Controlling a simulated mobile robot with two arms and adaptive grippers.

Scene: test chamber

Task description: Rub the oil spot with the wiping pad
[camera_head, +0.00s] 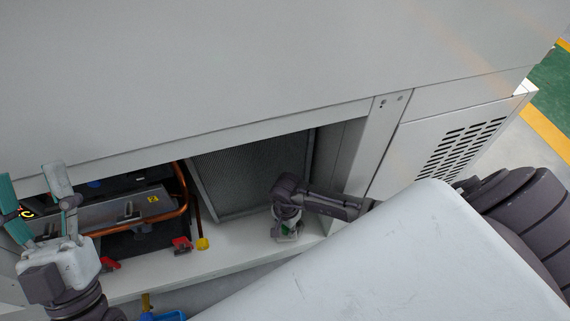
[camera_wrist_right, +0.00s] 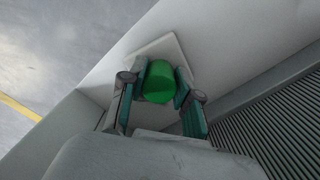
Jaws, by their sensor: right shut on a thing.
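The wiping pad has a green round handle (camera_wrist_right: 159,82) and a flat white square base (camera_wrist_right: 160,48) in the right wrist view. My right gripper (camera_wrist_right: 166,84) is shut on the green handle, one finger on each side. In the head view, my right gripper (camera_head: 287,225) reaches down inside the open cabinet bay, low over the white floor, and only a little green shows between its fingers. I cannot tell whether the pad touches the floor. My left gripper (camera_head: 30,178) is open and empty at the left edge. No oil spot can be made out.
The white cabinet (camera_head: 230,70) overhangs the bay. A finned panel (camera_head: 240,175) stands behind my right gripper. A vented panel (camera_head: 460,148) lies right. My white arm link covers the lower right.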

